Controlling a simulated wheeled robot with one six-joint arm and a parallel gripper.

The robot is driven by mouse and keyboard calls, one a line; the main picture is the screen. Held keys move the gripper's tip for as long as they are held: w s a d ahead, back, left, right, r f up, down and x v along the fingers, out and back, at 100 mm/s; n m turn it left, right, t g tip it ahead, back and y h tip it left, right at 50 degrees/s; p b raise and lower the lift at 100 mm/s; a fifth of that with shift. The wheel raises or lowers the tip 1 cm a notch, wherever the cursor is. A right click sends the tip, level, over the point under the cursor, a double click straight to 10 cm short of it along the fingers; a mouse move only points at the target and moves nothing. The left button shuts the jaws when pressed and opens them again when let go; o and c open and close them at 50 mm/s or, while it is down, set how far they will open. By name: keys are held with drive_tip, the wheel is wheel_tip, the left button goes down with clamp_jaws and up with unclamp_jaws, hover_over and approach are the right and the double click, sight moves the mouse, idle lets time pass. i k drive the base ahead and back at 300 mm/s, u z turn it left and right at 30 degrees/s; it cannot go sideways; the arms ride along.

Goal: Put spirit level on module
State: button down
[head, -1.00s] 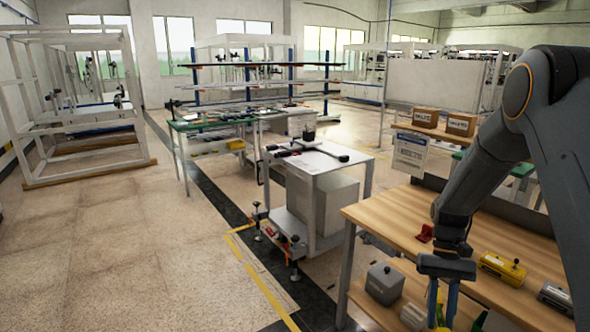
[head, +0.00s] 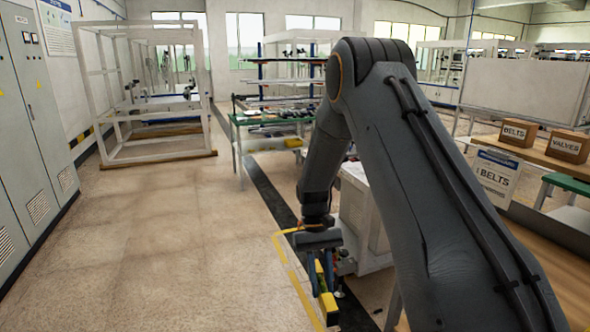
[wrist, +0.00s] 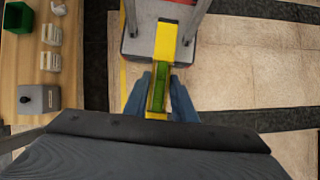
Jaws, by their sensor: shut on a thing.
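My gripper (head: 319,275) is shut on the spirit level (head: 328,308), a yellow bar with green on it, and holds it above the floor left of the wooden bench. In the wrist view the level (wrist: 166,40) lies lengthwise between the blue fingers of my gripper (wrist: 160,92), its yellow end pointing up the picture. No thing in view can be surely told as the module. A white cart (head: 376,232) stands behind my arm in the head view, and my arm hides most of it and its top.
The wooden bench (head: 552,250) is at right; in the wrist view it bears a green bin (wrist: 17,17) and a grey box (wrist: 38,98). Grey cabinets (head: 32,110) stand at left. A white frame (head: 112,100) and a green-topped table (head: 265,120) are farther off. The floor at left is clear.

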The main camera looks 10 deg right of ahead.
sight(361, 175)
drive_tip(key=u, duration=0.35)
drive_tip(key=i, duration=1.5)
drive_tip(key=z, duration=0.3)
drive_tip(key=i, duration=1.05)
drive_tip(key=z, duration=1.45)
drive_tip(key=i, duration=0.65)
drive_tip(key=z, duration=0.65)
